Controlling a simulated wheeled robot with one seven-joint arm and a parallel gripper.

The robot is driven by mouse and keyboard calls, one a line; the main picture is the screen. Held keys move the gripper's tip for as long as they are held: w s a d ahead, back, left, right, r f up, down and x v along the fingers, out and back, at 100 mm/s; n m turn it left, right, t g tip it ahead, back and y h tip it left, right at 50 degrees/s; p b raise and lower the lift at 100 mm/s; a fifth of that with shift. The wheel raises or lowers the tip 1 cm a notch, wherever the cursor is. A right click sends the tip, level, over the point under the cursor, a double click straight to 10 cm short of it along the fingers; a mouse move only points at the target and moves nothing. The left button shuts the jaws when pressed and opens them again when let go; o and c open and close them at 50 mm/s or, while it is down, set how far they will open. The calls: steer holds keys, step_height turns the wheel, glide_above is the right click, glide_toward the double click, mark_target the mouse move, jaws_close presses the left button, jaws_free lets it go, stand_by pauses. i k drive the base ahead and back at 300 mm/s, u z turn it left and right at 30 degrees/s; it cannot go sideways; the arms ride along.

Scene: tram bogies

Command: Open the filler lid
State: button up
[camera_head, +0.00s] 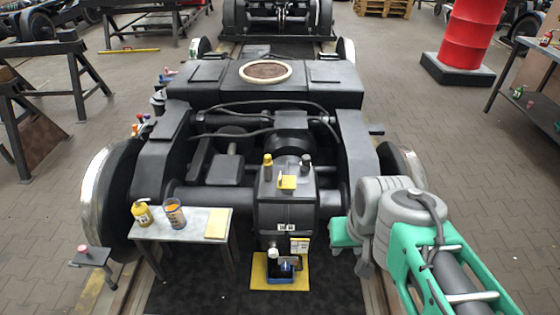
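A dark gearbox housing (286,212) stands at the near end of the bogie. A small yellow flap (288,182) sits on its top and looks like the filler lid; I cannot tell for sure whether it is shut. A yellow knob (268,160) and a dark knob (306,160) stand behind it on either side. My arm comes in from the lower right, and its green end, my gripper (344,233), is just right of the housing, apart from the lid. The fingers cannot be made out.
A small side table (190,226) left of the housing holds a yellow bottle (142,213), a jar (175,214) and a yellow pad (217,223). Wheels (98,200) flank the bogie.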

mark_target(284, 182)
steer(key=u, duration=0.3)
steer(key=i, duration=0.75)
steer(key=u, duration=1.15)
steer(key=i, duration=0.6)
steer(key=u, duration=0.6)
